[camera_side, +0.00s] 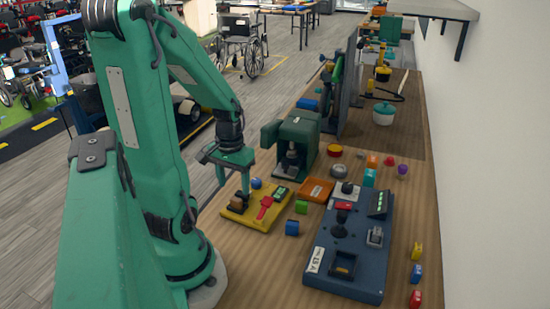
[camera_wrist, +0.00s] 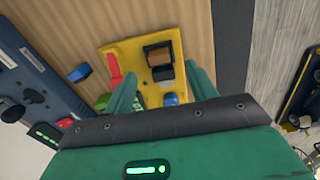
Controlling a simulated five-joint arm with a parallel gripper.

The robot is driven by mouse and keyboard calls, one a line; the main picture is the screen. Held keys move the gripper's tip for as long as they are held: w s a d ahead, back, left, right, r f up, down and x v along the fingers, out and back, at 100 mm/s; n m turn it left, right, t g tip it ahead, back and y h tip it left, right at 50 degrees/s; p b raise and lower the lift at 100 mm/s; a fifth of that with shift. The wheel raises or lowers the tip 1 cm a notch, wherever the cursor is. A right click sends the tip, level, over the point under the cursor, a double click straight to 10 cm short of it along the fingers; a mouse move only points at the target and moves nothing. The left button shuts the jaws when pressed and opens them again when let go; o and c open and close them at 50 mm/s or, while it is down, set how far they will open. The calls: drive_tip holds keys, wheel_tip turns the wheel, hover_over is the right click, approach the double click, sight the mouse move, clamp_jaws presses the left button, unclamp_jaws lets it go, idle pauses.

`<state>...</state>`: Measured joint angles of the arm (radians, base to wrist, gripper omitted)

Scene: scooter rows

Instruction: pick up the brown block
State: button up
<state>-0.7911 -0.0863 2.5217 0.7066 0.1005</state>
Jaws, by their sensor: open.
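A brown block-like part (camera_side: 236,203) sits on the near left part of the yellow board (camera_side: 270,213). It also shows in the wrist view (camera_wrist: 158,55), brown on top with a black part beside it. I cannot tell whether it is loose or fixed to the board. My gripper (camera_side: 233,180) is open and empty above the board. In the wrist view my gripper's two fingers (camera_wrist: 160,80) point toward the brown part, one on each side of its line, apart from it.
On the board are a red lever (camera_side: 265,207) and a blue knob (camera_side: 256,183). A blue block (camera_side: 292,228) and green block (camera_side: 301,207) lie beside it. A dark blue control panel (camera_side: 325,262) stands right, a green machine (camera_side: 300,135) behind. Bare wood lies in front.

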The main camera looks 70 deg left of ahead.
sight(236, 199)
drive_tip(key=shift+w+f, duration=0.2)
drive_tip(key=shift+f, duration=2.4)
drive_tip(key=shift+c, duration=0.3)
drive_tip(key=c, duration=1)
